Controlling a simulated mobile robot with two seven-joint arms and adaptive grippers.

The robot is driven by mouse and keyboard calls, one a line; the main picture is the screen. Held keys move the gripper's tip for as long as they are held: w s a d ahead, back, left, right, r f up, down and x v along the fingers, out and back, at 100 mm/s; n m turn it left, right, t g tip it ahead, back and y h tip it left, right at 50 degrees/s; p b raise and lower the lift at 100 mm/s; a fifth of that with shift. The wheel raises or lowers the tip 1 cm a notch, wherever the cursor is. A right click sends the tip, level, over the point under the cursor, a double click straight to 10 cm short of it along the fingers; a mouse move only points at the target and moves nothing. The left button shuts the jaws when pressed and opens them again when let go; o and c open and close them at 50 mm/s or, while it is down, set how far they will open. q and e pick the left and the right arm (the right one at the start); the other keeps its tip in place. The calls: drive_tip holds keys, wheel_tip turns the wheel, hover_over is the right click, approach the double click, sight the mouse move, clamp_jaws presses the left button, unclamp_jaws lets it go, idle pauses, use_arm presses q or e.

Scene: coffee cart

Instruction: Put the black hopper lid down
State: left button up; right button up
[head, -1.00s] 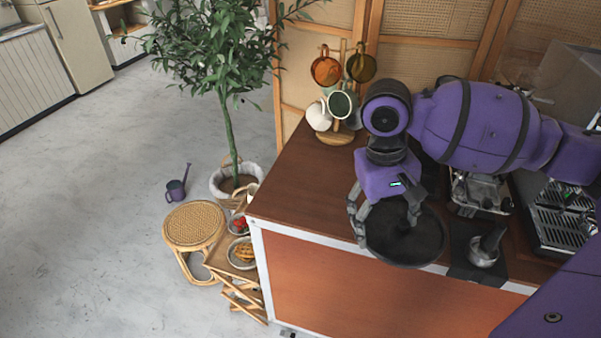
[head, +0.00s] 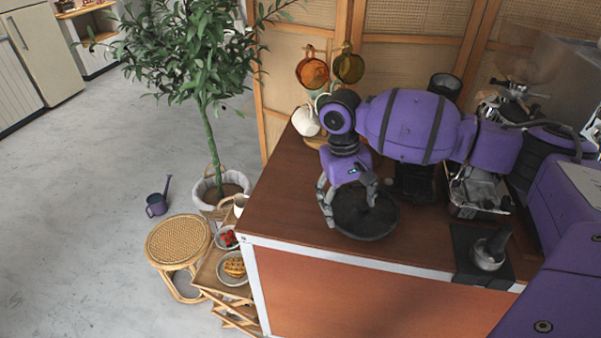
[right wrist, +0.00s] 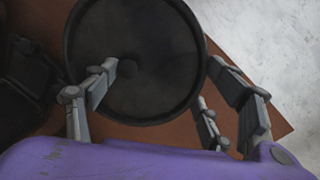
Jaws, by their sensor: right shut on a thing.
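The black hopper lid (head: 368,222) is a round dark disc, lying flat or nearly flat over the wooden counter near its front edge. In the head view I cannot tell whether it touches the counter. My right gripper (head: 349,208) is shut on the lid, with its fingers at the left side of the disc. My left gripper is not in view.
The wooden counter (head: 290,205) is bare left of the lid. A mug stand with an amber mug (head: 312,72) and a white mug (head: 305,121) stands behind. A black mat (head: 468,260) with a metal cup (head: 486,257) is at the right. A stool (head: 178,240) stands on the floor.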

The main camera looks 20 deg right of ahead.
sight(344, 206)
drive_tip(key=shift+w+d+f, duration=0.1)
drive_tip(key=shift+w+f, duration=0.25)
drive_tip(key=shift+f, duration=0.15)
drive_tip(key=f, duration=0.3)
drive_tip(key=shift+w, duration=0.3)
drive_tip(key=shift+f, duration=0.4)
drive_tip(key=o, duration=1.2)
drive_tip(key=shift+f, duration=0.1)
drive_tip(key=shift+o, duration=0.4)
